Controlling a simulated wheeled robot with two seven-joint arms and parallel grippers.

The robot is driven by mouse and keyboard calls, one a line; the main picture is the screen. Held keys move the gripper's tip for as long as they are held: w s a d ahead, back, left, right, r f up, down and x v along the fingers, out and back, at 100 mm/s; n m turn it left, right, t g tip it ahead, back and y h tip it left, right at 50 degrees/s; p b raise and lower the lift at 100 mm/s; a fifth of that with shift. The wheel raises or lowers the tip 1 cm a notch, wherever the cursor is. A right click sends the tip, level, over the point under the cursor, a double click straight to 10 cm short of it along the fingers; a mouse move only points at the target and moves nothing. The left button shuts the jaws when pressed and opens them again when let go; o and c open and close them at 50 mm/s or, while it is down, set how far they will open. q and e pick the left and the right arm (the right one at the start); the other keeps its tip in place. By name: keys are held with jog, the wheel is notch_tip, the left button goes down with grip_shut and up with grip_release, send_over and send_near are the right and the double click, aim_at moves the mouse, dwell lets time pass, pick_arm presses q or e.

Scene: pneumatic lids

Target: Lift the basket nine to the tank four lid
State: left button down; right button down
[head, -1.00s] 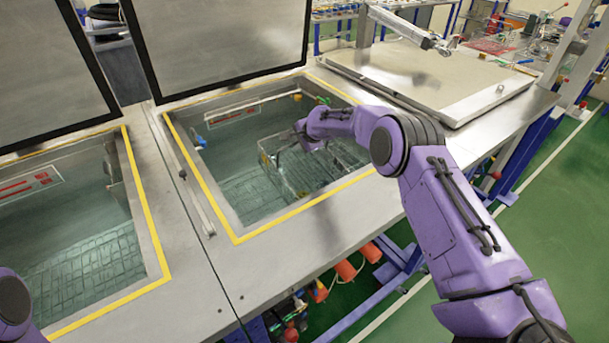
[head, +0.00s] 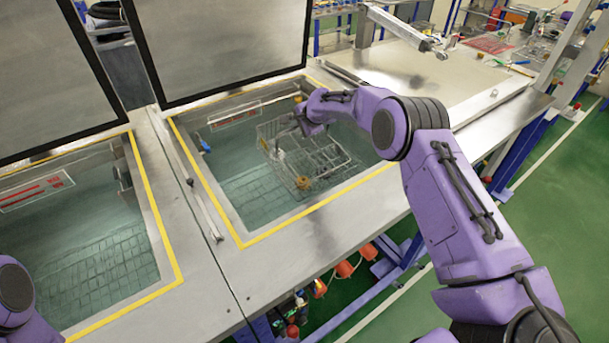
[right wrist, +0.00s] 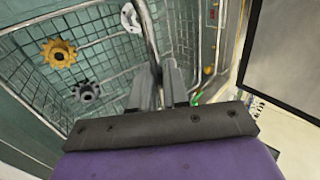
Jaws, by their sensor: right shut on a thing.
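A wire basket (head: 324,163) hangs in the opening of the middle tank (head: 240,205), tilted in the head view. It holds a few small parts, among them a brass-coloured gear (right wrist: 58,53) and a dark grey gear (right wrist: 87,91). My right gripper (head: 303,122) is at the basket's upper edge. In the right wrist view its fingers (right wrist: 160,88) are shut on the basket's handle bar. The right tank's lid (head: 440,85) lies flat and shut. No number labels are readable. My left arm shows only at the lower left edge; its gripper is out of view.
A steel strip of worktop (head: 205,225) separates the tanks. Green floor lies free at the right.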

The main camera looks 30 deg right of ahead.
notch_tip(320, 180, up, 15)
jog(key=shift+r, duration=0.15)
dwell(0.9)
jog(key=shift+w+a, duration=0.1)
dwell(3.8)
